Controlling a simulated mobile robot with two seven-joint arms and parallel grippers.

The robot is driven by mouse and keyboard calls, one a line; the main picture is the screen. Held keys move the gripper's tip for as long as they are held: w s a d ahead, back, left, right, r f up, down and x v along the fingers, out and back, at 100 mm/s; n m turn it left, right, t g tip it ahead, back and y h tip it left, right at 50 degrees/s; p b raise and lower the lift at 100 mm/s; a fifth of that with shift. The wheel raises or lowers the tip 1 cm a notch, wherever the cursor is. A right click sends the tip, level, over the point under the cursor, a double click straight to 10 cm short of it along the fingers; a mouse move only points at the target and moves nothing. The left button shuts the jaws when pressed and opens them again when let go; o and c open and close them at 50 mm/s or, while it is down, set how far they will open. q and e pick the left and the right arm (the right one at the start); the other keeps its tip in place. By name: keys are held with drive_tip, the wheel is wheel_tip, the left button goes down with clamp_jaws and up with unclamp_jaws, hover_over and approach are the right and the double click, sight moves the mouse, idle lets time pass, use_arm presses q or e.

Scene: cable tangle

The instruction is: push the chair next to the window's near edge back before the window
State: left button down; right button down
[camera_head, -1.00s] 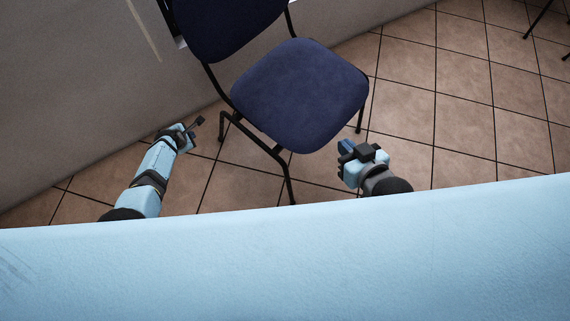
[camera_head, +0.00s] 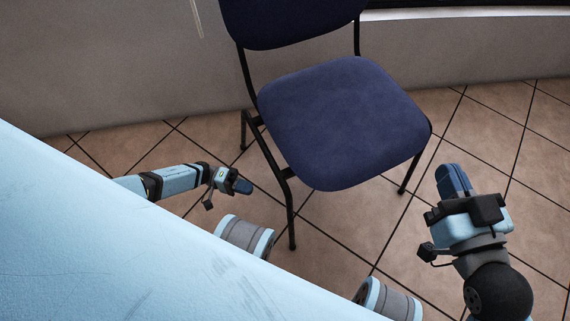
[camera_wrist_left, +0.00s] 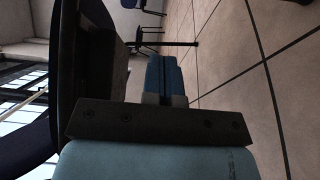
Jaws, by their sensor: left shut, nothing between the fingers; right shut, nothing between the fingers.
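The chair (camera_head: 345,122) has a dark blue padded seat, a dark blue backrest (camera_head: 290,18) and thin black legs. It stands upright on the tiles near the grey wall, its backrest toward the wall. The window's white sill (camera_head: 470,13) shows at the top right, behind and right of the chair. My left gripper (camera_head: 240,187) is shut and empty, left of the chair's front left leg. Its closed blue fingers show in the left wrist view (camera_wrist_left: 165,76). My right gripper (camera_head: 453,180) is shut and empty, right of the seat and apart from it.
The grey wall (camera_head: 130,60) runs behind the chair. Brown floor tiles (camera_head: 510,215) are clear to the right. In the left wrist view, bright window panes (camera_wrist_left: 22,118) show at the left, and another chair's dark legs and blue part (camera_wrist_left: 148,5) show at the top.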

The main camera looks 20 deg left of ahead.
use_arm(q)
drive_tip(key=s+d+b, duration=0.1)
drive_tip(key=d+b, duration=0.2)
drive_tip(key=d, duration=1)
drive_tip(key=shift+s, duration=0.25)
use_arm(e)
drive_tip(key=shift+w+d+r+n+t+y, duration=0.35)
drive_tip(key=shift+w+n+t, duration=0.3)
drive_tip(key=shift+n, duration=0.45)
use_arm(q)
drive_tip(key=shift+r, duration=0.1)
use_arm(e)
drive_tip(key=shift+d, duration=0.1)
